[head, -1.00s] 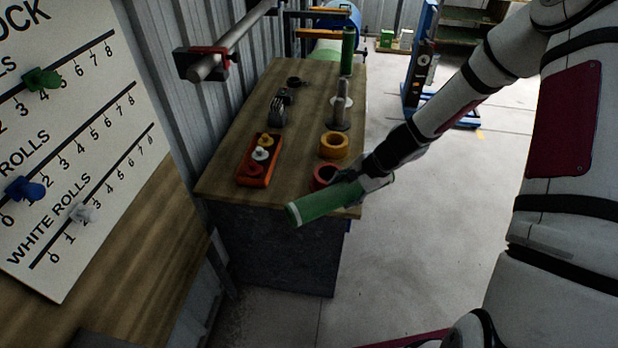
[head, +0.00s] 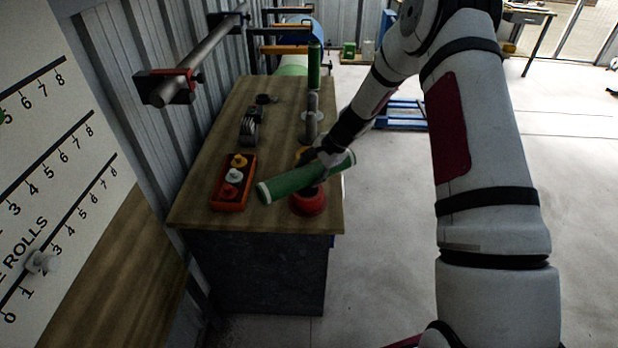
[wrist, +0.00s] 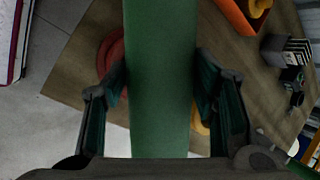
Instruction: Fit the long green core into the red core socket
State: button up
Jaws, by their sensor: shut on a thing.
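The long green core (head: 285,184) is a green tube with pale ends. My gripper (head: 327,162) is shut around it, and the core lies nearly level, tilted up to the right. In the wrist view the core (wrist: 160,80) runs between the two fingers (wrist: 163,95). The red core socket (head: 309,203) is a round red piece at the table's near right corner. The core and gripper are above it and hide part of its top. In the wrist view the red socket (wrist: 107,52) shows partly behind the core.
A yellow ring-shaped socket (wrist: 201,122) is partly hidden behind my gripper. An orange tray (head: 220,207) with yellow, white and red knobs stands left on the wooden table (head: 195,205). A grey upright post (head: 312,128) and another green tube (head: 314,68) stand behind.

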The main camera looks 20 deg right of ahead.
aim_at(310, 177)
jog(key=shift+w, duration=0.7)
notch_tip(310, 177, down, 2)
jog(key=shift+s+f+p, duration=0.1)
jog(key=shift+s+p, duration=0.05)
jog(key=shift+p, duration=0.2)
jog(key=shift+f, duration=0.85)
jog(key=shift+f, duration=0.2)
jog(key=o, duration=1.6)
jog(key=shift+f, duration=0.1)
jog(key=shift+c, duration=0.2)
